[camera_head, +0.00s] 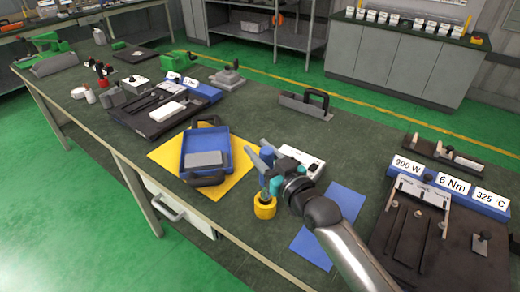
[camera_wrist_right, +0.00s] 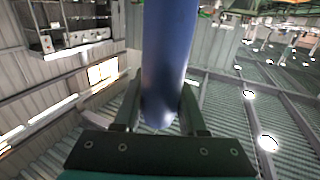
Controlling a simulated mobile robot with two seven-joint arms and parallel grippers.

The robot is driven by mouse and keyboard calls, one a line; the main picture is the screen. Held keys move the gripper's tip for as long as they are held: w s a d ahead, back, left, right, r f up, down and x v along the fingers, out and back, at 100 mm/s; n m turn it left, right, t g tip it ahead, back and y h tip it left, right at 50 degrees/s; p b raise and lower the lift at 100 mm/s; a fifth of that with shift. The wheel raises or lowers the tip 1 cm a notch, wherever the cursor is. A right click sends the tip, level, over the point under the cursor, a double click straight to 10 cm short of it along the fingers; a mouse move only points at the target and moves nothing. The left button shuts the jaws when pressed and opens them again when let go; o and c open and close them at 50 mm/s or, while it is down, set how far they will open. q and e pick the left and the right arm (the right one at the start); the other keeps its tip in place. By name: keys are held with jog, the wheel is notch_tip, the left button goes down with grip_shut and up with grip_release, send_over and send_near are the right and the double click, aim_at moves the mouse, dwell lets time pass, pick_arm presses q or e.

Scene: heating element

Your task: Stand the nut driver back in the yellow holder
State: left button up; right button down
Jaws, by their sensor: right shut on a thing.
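The yellow holder (camera_head: 264,207) stands on the dark green bench, just below my right gripper in the head view. My right gripper (camera_head: 263,158) is shut on the nut driver, whose blue handle (camera_head: 267,155) shows at the fingers. In the right wrist view the smooth blue handle (camera_wrist_right: 168,60) runs up out of the picture between the two dark fingers (camera_wrist_right: 160,110). The driver's far end is hidden, and I cannot tell whether any part of it touches the holder. My left gripper is not in view.
A blue tray (camera_head: 219,137) with a grey block lies on a yellow mat (camera_head: 240,165) to the left. A white box (camera_head: 302,162) is behind my right gripper. A bare blue mat (camera_head: 325,232) lies right of the holder. A dark fixture with labels (camera_head: 440,194) stands far right.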

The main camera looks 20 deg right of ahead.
jog(key=shift+r+p, duration=0.15)
jog(key=shift+p, duration=0.25)
dwell(0.5)
jog(key=shift+f+b, duration=2.1)
jog(key=shift+f, duration=0.95)
jog(key=shift+c, duration=2.4)
grip_release()
jog(key=shift+o, duration=0.5)
jog(key=shift+f, duration=0.25)
jog(key=p+v, duration=0.1)
jog(key=v, duration=1.4)
jog(key=shift+r, duration=0.2)
jog(key=shift+s+d, duration=0.15)
